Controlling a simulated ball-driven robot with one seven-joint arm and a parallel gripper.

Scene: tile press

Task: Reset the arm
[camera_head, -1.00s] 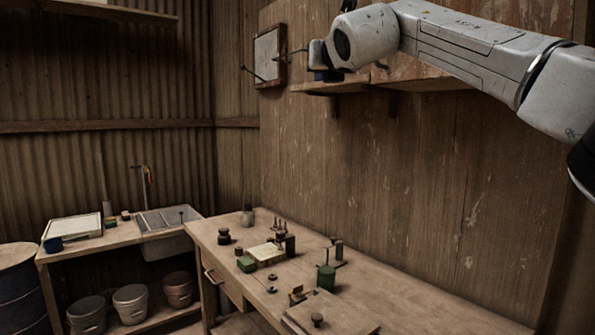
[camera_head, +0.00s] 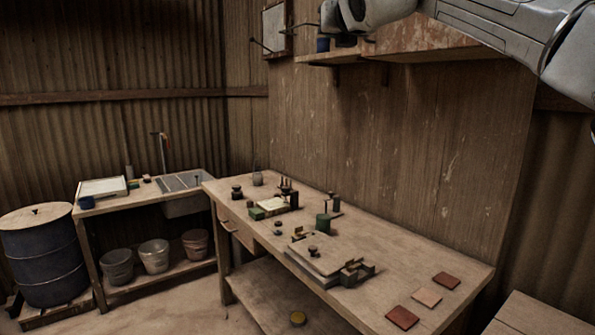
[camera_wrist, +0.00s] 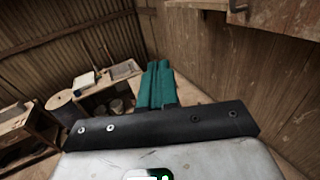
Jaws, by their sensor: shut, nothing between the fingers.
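My arm (camera_head: 480,22) reaches in from the upper right of the head view, raised high in front of the wall shelf. The fingers point out into the room and touch nothing that I can see. The workbench (camera_head: 420,250) is well below the arm.
The wall shelf (camera_head: 400,55) is close behind the arm in the picture. Three reddish tiles (camera_head: 427,297) lie at the bench's right end; press parts and small pots stand further left. A sink (camera_head: 185,182), buckets (camera_head: 154,256) and a blue drum (camera_head: 43,255) are at left.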

